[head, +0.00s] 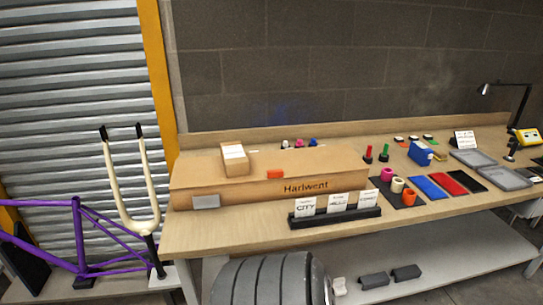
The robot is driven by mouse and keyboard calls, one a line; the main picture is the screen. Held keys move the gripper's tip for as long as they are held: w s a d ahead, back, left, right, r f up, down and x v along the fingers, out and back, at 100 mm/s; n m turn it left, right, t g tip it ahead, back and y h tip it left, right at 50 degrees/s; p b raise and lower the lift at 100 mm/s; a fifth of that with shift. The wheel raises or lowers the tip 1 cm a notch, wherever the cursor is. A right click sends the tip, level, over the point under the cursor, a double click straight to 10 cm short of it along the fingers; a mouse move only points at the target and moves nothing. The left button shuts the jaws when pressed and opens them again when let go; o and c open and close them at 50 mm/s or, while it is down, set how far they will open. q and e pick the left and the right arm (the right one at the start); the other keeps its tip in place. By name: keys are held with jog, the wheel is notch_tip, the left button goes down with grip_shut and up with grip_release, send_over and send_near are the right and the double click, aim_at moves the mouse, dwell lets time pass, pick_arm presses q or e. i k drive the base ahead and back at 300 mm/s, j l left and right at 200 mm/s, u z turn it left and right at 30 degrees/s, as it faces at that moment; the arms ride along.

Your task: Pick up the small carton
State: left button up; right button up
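The small carton (235,159) is a tan cardboard box with a white label on its top. It sits on the left part of the top of a long, low tan box (330,174) marked "Harlwent", which stands at the left end of the wooden bench. Nothing is in front of the small carton, and its front and top show. Neither of my grippers is in view.
An orange block (275,174) is right of the carton. A black holder (335,216) with white cards stands in front of the long box. Coloured pads and grey trays (472,158) lie to the right. A purple frame (75,235) and cream fork (116,190) are left.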

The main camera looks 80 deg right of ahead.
aim_at(236, 163)
jog(key=i+z, duration=0.1)
jog(key=z, duration=2.2)
